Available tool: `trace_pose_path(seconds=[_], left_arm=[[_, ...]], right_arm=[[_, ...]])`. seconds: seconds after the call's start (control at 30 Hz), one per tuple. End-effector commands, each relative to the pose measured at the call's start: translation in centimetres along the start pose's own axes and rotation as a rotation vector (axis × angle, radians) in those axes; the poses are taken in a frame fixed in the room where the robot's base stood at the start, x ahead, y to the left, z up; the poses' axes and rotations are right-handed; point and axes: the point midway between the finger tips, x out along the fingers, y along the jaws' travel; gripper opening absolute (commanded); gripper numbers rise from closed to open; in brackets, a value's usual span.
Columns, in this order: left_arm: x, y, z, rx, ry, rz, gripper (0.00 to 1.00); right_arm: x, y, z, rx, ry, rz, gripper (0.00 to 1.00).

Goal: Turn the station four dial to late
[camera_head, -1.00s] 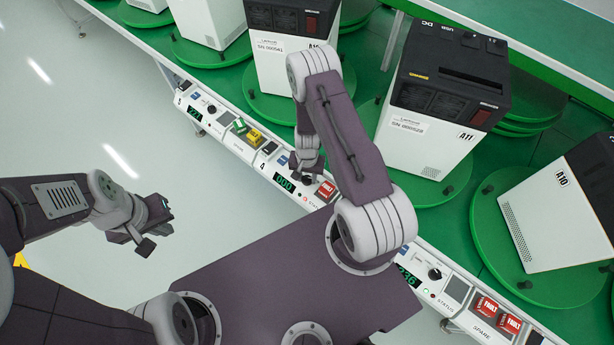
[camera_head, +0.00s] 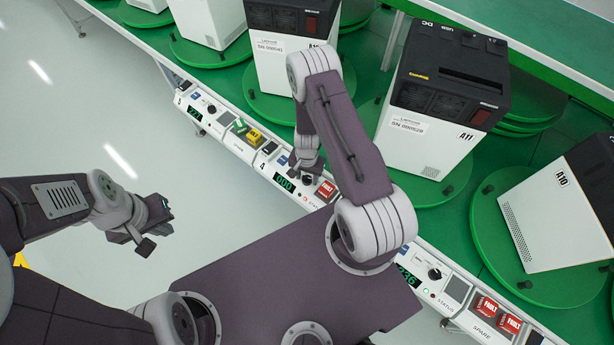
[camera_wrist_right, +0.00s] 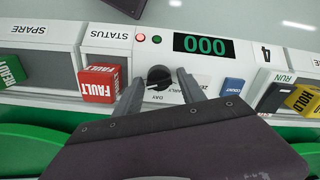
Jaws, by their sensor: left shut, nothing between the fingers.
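The station four dial (camera_wrist_right: 159,77) is a black round knob on a white panel, under a green display (camera_wrist_right: 204,45) reading 000. The printed "4" (camera_wrist_right: 265,53) appears upside down beside it. My right gripper (camera_wrist_right: 159,88) is open, with one finger on each side of the dial; I cannot tell whether they touch it. The dial's printed labels are partly hidden by the fingers. In the head view my right gripper (camera_head: 305,170) is over the station four panel and partly covers the dial. My left gripper (camera_head: 150,232) is shut and empty, above the floor away from the line.
White machines, one marked A11 (camera_head: 425,140), stand on green turntables (camera_head: 440,185) behind the panel strip. Open floor lies at left.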

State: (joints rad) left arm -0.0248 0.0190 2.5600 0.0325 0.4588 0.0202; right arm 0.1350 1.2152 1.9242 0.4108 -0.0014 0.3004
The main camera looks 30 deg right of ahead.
Motion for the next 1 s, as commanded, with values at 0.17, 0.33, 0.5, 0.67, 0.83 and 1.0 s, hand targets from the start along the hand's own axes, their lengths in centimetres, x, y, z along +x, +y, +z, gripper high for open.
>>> trace_pose_path(seconds=[0.17, 0.33, 0.5, 0.67, 0.83, 1.0], left_arm=[[0.0, 0.0, 0.0, 0.0, 0.0, 0.0, 0.0], [-0.1, 0.0, 0.0, 0.0, 0.0, 0.0, 0.0], [-1.9, 0.0, -0.2, 0.0, 0.0, 0.0, 0.0], [-5.1, 0.1, -0.5, 0.0, 0.0, 0.0, 0.0], [-8.5, 0.2, -0.9, 0.0, 0.0, 0.0, 0.0], [-9.1, 0.2, -0.9, 0.0, 0.0, 0.0, 0.0]], right_arm=[[0.0, 0.0, 0.1, -0.001, -0.002, 0.001, 0.56], [-0.1, 0.1, 0.1, -0.001, -0.002, 0.001, 0.56], [-1.9, 0.1, 0.1, -0.002, -0.002, 0.001, 0.56], [-5.2, 0.0, 0.1, -0.001, -0.002, 0.001, 0.56], [-8.7, 0.0, 0.1, 0.0, -0.002, 0.001, 0.56], [-9.3, 0.1, 0.1, 0.0, -0.002, 0.001, 0.56]])
